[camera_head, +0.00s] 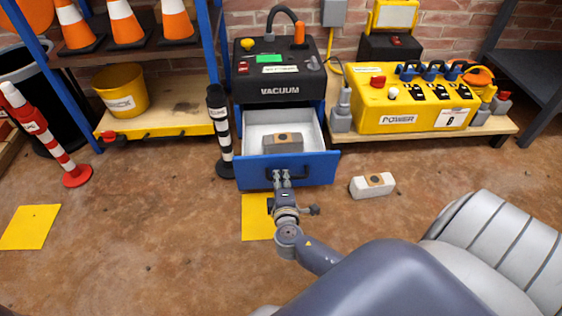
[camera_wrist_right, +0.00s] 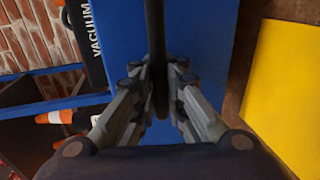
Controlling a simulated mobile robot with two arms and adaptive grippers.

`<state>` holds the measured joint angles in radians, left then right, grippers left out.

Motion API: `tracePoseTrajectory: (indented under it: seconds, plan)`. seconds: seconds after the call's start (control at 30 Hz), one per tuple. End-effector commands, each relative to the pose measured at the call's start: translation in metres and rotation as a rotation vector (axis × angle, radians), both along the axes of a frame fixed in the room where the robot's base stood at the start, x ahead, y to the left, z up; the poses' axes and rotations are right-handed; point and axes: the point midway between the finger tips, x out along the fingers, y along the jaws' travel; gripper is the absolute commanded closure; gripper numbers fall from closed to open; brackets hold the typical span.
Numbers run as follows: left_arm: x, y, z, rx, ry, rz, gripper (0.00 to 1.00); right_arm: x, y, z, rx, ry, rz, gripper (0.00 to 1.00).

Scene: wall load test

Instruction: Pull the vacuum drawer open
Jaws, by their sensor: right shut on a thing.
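The vacuum drawer (camera_head: 318,171) is blue with a white inside and stands pulled out below the black vacuum unit (camera_head: 280,80). A grey block (camera_head: 283,142) with a tan patch lies inside it. My right gripper (camera_head: 283,178) is at the middle of the drawer front, shut on the dark handle (camera_head: 300,173). In the right wrist view the gripper (camera_wrist_right: 160,85) closes around the dark handle bar (camera_wrist_right: 156,45) in front of the blue drawer face (camera_wrist_right: 205,40). My left gripper is not in view.
A second block (camera_head: 372,185) lies on the floor right of the drawer. A black-and-white post (camera_head: 219,130) stands close to its left. A yellow power box (camera_head: 415,103) is on a low shelf at right. A yellow floor mark (camera_head: 257,219) lies under my right wrist.

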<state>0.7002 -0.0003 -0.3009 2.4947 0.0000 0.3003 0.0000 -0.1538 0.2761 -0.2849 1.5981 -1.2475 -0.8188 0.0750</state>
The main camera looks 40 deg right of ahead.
Motion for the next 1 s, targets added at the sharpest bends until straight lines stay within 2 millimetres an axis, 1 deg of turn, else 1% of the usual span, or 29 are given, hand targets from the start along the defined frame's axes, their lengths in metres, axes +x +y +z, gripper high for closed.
tracePoseTrajectory:
  seconds: [0.4, 0.43, 0.47, 0.5, 0.53, 0.77, 0.87, 1.0]
  plan:
    - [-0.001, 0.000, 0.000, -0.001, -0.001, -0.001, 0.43, -0.001, 0.000, 0.001, -0.002, -0.002, -0.002, 1.00]
    - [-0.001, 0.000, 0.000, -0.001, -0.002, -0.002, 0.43, -0.001, 0.000, 0.001, -0.002, -0.002, -0.002, 0.87]
    - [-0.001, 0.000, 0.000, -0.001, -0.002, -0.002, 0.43, -0.001, 0.000, 0.001, -0.002, -0.002, -0.002, 0.80]
    - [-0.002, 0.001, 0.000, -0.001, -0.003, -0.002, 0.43, -0.001, 0.000, 0.001, -0.002, -0.002, -0.002, 0.71]
    - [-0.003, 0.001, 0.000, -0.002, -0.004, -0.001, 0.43, -0.001, 0.000, 0.001, -0.002, -0.002, -0.002, 0.69]
    - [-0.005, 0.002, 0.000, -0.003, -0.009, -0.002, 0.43, -0.001, 0.000, 0.001, -0.001, -0.002, -0.001, 0.69]
    - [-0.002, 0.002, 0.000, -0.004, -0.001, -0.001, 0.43, -0.001, 0.000, 0.002, 0.000, -0.002, -0.001, 0.69]
    - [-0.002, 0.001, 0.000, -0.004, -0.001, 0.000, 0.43, -0.001, 0.001, 0.011, 0.001, -0.004, -0.002, 0.69]
